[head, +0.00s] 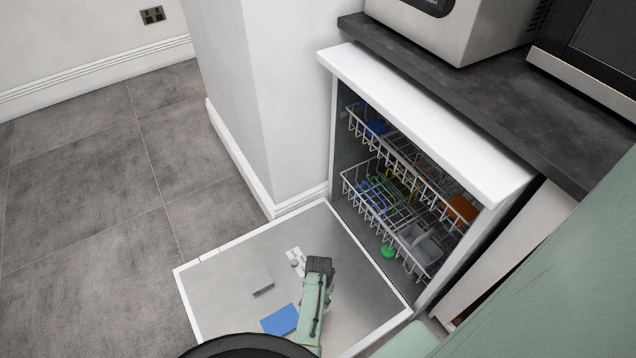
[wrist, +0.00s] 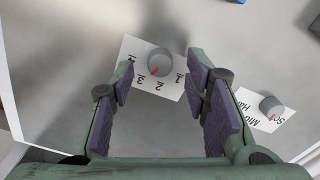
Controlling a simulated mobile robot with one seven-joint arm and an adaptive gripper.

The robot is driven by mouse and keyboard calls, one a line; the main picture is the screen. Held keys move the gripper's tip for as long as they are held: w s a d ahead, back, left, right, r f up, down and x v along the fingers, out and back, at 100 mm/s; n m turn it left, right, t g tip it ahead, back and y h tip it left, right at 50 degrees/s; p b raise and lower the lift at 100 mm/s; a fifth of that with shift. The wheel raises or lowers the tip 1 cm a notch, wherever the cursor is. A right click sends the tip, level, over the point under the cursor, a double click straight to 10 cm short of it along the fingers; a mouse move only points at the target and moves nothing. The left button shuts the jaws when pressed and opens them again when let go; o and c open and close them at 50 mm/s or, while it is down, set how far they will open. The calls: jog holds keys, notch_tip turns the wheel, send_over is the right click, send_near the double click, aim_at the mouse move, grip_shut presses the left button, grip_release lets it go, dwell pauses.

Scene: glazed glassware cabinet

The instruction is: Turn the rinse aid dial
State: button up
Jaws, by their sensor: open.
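A grey round dial (wrist: 160,62) sits on a white label (wrist: 134,48) numbered 1 to 4, in the wrist view. Its red mark points down-left, between 2 and 3. In the head view my gripper (head: 319,265) is over the lowered door, beside a white label (head: 293,254).
The open dishwasher door (head: 225,275) carries a grey block (head: 260,282) and a blue block (head: 280,320). Loaded racks (head: 362,178) stand inside the dishwasher, behind the door. A wall corner (head: 262,150) rises at left; the tiled floor (head: 90,220) is clear.

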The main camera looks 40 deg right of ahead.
notch_tip(320, 180, up, 10)
dwell(0.4)
jog(key=shift+r, duration=0.1)
